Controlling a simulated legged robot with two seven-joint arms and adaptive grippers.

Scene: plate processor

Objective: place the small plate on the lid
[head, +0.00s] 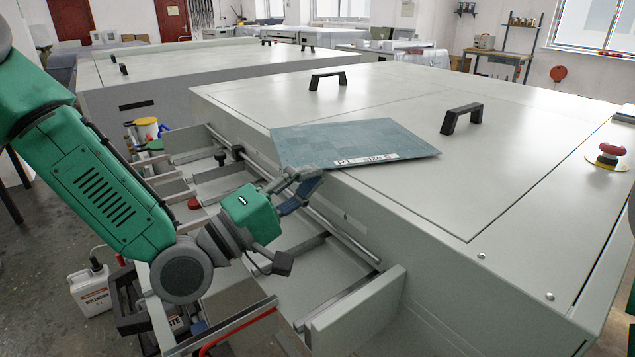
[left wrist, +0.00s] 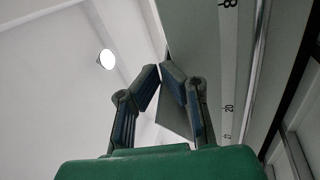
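The small plate (head: 350,140) is a thin blue-grey sheet with a white label strip reading "P1 SIZE S". In the head view it lies over the front part of the pale lid (head: 440,205), its near left corner reaching past the lid's front edge. I cannot tell whether it touches the lid. My left gripper (head: 303,180) is at that corner, its fingers closed on the plate's edge. In the left wrist view the fingertips (left wrist: 165,70) come together around a thin grey sheet, part of the plate (left wrist: 174,118). My right gripper is out of view.
Black handles (head: 462,118) (head: 328,79) stand up from the lid beside and behind the plate. A red emergency button (head: 611,149) is at the right. An open feed tray with rails (head: 340,285) lies below the lid's front edge.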

